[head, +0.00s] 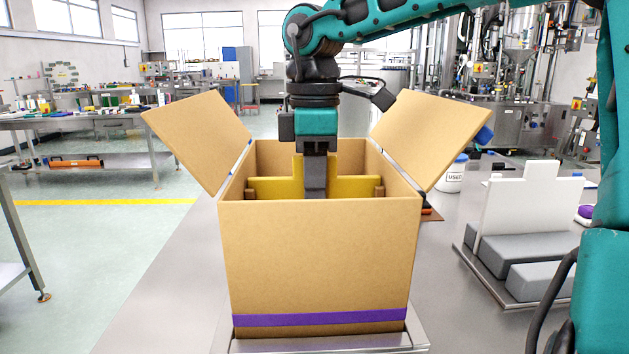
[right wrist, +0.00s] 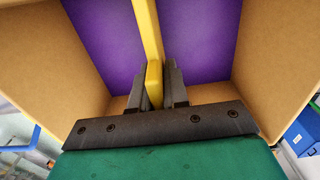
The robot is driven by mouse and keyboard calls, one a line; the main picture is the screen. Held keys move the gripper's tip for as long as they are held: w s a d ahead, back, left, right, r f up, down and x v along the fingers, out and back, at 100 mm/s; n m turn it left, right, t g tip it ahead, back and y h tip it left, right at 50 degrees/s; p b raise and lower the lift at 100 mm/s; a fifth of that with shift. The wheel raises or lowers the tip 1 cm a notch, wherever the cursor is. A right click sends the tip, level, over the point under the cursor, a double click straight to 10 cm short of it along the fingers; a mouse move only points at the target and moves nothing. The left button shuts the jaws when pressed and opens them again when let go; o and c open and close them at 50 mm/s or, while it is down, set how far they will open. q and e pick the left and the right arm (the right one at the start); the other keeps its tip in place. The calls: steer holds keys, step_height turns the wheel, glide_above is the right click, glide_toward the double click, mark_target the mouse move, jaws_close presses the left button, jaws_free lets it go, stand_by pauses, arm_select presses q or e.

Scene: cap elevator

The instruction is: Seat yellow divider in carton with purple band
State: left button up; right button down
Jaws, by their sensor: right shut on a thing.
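The open cardboard carton (head: 320,255) stands upright in the head view, with a purple band (head: 320,318) low on its front. The yellow divider (head: 272,187) is upright inside it, spanning most of its width, with its top edge below the carton's rim and a raised middle tab. My right gripper (head: 315,185) points down into the carton and is shut on the tab. In the right wrist view the fingers (right wrist: 157,88) clasp the divider (right wrist: 147,35), with purple surface on both sides. The divider's lower edge is hidden. My left gripper is not seen.
Two side flaps (head: 200,138) (head: 430,138) stand splayed outward. Small brown posts (head: 379,193) show at the divider's ends. A white divider (head: 533,205) stands in a grey rack (head: 515,255) at right. A white tub (head: 453,175) stands behind. The table left of the carton is clear.

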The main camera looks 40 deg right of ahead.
steer(key=shift+f+b, duration=0.4)
steer(key=shift+f, duration=0.2)
steer(key=c, duration=1.1)
jaws_free()
steer(key=shift+r, duration=0.1)
steer(key=shift+o, duration=0.2)
step_height(320, 180, up, 13)
steer(key=p, duration=0.3)
steer(key=shift+p, duration=0.4)
